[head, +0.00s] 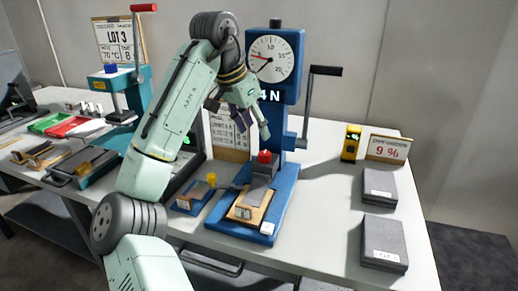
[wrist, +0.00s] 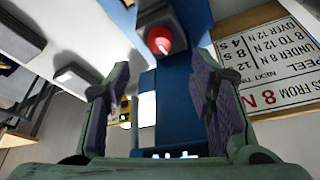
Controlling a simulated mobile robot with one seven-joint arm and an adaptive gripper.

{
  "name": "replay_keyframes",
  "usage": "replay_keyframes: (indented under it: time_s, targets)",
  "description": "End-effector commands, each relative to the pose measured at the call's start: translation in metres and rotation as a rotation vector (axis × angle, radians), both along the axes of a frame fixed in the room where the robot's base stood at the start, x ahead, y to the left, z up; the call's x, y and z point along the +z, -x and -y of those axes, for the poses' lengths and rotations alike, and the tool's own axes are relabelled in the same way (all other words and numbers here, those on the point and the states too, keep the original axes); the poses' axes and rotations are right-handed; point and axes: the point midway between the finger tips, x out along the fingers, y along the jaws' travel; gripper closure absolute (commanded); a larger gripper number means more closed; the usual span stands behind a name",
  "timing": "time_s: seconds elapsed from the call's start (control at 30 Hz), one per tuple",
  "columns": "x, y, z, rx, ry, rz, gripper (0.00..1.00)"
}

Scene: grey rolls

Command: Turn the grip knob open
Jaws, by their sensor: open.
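In the wrist view the red knob (wrist: 159,40) shows ahead, near the top, beyond the fingertips. My gripper (head: 255,130) is above and slightly left of the knob in the head view, tilted downward. In the wrist view my gripper's two fingers (wrist: 160,85) stand wide apart with nothing between them. They are apart from the knob.
A crank handle (head: 322,72) sticks out right of the tester. A peel sign (head: 230,132) stands behind my gripper. A yellow device (head: 351,143), a 9 % sign (head: 388,148) and grey slabs (head: 384,240) are at the right. A blue tray (head: 193,197) lies left of the base.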

Motion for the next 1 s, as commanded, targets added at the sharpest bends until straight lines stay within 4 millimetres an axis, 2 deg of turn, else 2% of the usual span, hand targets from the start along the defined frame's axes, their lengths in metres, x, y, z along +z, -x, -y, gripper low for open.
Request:
replay_keyframes:
  time_s: [0.2, 0.43, 0.6, 0.87, 1.0]
  targets:
    - [-0.040, -0.011, 0.011, 0.001, 0.000, -0.002, 0.50]
    - [-0.071, -0.020, 0.021, 0.001, 0.000, 0.000, 0.50]
    - [-0.080, -0.023, 0.024, 0.000, 0.000, 0.001, 0.50]
    - [-0.082, -0.024, 0.025, 0.000, 0.001, 0.002, 0.50]
    - [-0.082, -0.024, 0.025, 0.000, 0.001, 0.002, 0.59]
